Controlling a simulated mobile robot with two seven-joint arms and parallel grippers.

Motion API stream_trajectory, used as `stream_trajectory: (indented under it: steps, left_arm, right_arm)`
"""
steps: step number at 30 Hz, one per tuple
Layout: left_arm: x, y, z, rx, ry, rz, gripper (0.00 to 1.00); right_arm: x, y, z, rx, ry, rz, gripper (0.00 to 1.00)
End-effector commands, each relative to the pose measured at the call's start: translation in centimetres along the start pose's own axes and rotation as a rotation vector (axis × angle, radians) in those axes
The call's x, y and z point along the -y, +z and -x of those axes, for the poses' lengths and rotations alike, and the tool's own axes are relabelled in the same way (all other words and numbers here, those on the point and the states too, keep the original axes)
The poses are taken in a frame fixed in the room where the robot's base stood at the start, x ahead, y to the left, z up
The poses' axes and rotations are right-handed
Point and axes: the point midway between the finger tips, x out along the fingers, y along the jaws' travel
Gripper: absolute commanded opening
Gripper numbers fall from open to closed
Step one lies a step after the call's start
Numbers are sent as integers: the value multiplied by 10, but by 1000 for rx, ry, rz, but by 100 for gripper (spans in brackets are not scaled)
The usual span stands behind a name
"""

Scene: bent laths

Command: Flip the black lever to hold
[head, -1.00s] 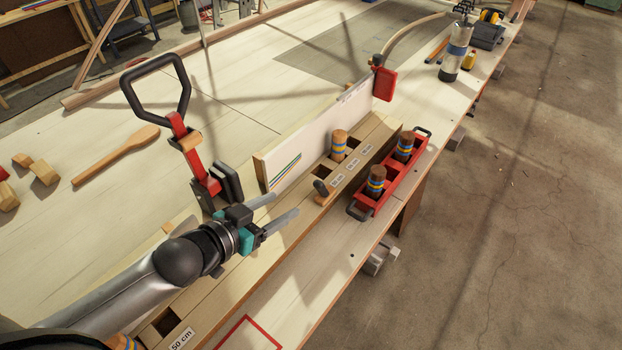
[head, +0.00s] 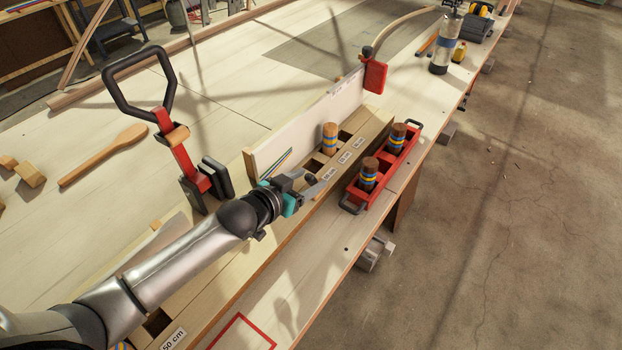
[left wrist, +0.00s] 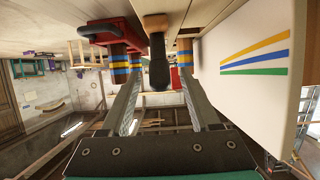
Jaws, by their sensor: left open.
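A small black lever (head: 311,179) sits on the wooden rail (head: 228,262); in the head view my left gripper (head: 318,180) partly hides it. In the left wrist view the black lever (left wrist: 159,72) shows as a dark rounded grip below a wooden piece (left wrist: 155,23). It appears in the gap between the tips of my open left gripper (left wrist: 161,80). I see clear room on both sides of it, and I cannot tell its exact depth. No hold marking is readable. My right gripper is not in view.
A white board (head: 305,132) with coloured stripes stands along the rail. A red tray (head: 383,180) with banded pegs (head: 369,174) lies to its right. A red clamp (head: 183,160) with a black loop handle stands left. Another peg (head: 329,138) stands in the rail.

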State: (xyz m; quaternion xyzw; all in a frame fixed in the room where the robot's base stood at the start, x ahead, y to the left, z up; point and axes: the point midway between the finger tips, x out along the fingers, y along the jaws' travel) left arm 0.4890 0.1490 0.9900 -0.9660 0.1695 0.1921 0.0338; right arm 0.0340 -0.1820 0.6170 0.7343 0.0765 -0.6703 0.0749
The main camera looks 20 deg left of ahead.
Motion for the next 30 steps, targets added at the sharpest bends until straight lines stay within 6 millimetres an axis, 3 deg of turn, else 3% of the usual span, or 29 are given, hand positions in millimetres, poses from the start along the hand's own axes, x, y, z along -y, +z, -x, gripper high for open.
stream_trajectory:
  steps: [6, 16, 30]
  left_arm:
    - [0, 0, -14, -1, 0, 0, 62]
    - [0, 0, -16, 0, 1, 0, 61]
    - [0, 0, -16, 0, 1, 0, 8]
  right_arm:
    - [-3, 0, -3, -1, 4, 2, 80]
    - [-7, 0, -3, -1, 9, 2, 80]
    - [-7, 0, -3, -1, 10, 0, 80]
